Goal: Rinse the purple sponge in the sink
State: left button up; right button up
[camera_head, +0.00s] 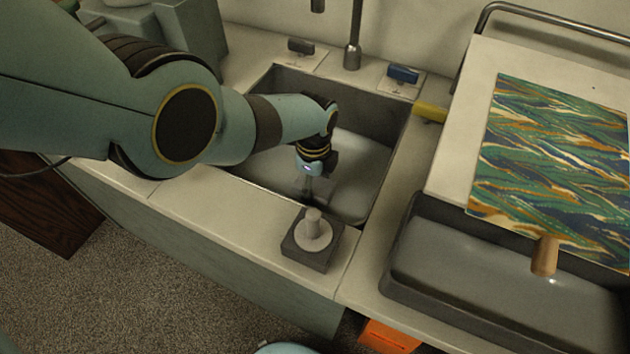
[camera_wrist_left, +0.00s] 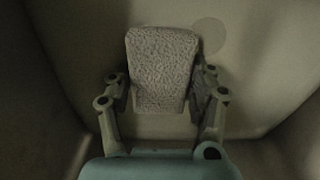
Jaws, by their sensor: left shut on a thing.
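The sink (camera_head: 368,158) is a grey sunken basin in the middle of the head view. My left gripper (camera_head: 305,184) reaches down inside it, near its front left part, pointing at the basin floor. In the left wrist view, my left gripper (camera_wrist_left: 162,92) is shut on a rough-textured sponge (camera_wrist_left: 160,62), one finger on each side. The sponge looks grey-beige in this dim light, and its purple colour does not show. In the head view I cannot make the sponge out clearly. My right gripper is not in view.
A tap (camera_head: 353,45) stands behind the sink, between a grey lever (camera_head: 301,47) and a blue lever (camera_head: 403,74). A yellow block (camera_head: 430,112) lies on the right rim. A grey block with a round knob (camera_head: 313,236) stands in front. A marbling tray (camera_head: 392,270) is at right.

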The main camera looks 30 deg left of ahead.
pick_arm(q)
jog(key=shift+r, duration=0.15)
jog(key=shift+c, duration=0.4)
notch_tip(320, 180, up, 9)
jog(key=p, duration=0.9)
notch_tip(320, 180, up, 8)
jog(key=p, duration=0.1)
jog(key=shift+r, duration=0.1)
dwell(1.5)
notch_tip(320, 180, up, 5)
jog(key=shift+f, duration=0.1)
dwell(0.3)
jog(key=shift+f, duration=0.1)
